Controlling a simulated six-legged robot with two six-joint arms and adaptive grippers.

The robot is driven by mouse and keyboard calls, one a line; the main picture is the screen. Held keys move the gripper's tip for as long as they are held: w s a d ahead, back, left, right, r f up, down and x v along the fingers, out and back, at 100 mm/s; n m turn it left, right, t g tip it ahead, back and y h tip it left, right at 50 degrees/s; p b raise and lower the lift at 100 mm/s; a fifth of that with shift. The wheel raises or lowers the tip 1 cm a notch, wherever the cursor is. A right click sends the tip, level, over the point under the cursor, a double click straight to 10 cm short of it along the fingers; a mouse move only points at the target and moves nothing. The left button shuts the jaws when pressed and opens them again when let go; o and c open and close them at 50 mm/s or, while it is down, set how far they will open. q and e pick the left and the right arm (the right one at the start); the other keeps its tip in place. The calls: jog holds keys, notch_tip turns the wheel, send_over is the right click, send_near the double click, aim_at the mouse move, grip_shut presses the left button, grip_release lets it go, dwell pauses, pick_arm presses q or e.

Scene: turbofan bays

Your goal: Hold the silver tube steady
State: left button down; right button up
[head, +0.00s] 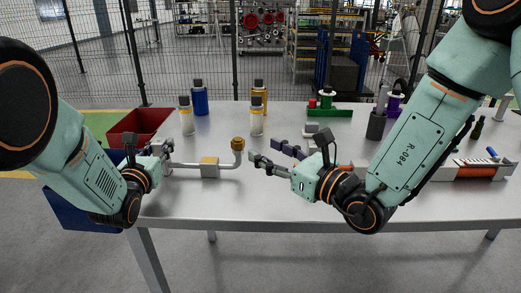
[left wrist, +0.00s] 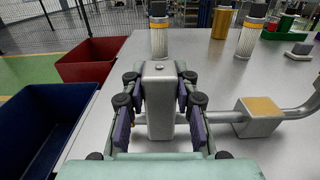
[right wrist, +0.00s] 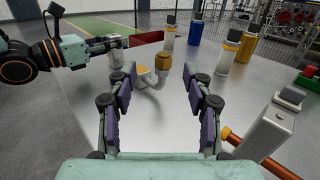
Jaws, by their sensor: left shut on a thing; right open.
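The silver tube (head: 225,166) runs level above the table and bends up at its right end to a brass nut (head: 237,143). A grey block with a tan top (head: 209,168) sits around its middle. My left gripper (head: 163,150) is shut on the upright grey end block (left wrist: 159,105) at the tube's left end, fingers on both sides of it. The tube also shows in the left wrist view (left wrist: 222,117). My right gripper (head: 272,156) is open and empty, to the right of the nut. In the right wrist view the nut (right wrist: 162,61) shows beyond the open fingers, apart from them.
A red bin (head: 140,124) and a blue bin (head: 82,209) stand at the left. White bottles (head: 257,118) and blue (head: 200,99) and yellow containers stand behind the tube. A grey block with an orange rod (right wrist: 268,130) lies close to the right gripper. The front table strip is clear.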

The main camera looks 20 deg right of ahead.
jog(key=a+r+n+g+y, duration=0.6)
jog(key=a+r+n+g, duration=0.6)
jog(key=n, duration=0.8)
jog(key=n+h, duration=1.3)
jog(key=n, duration=0.2)
send_near(238, 141)
jog(key=x, duration=0.8)
jog(key=shift+w+f, duration=0.1)
jog(key=shift+f, duration=0.05)
jog(key=shift+c, duration=0.3)
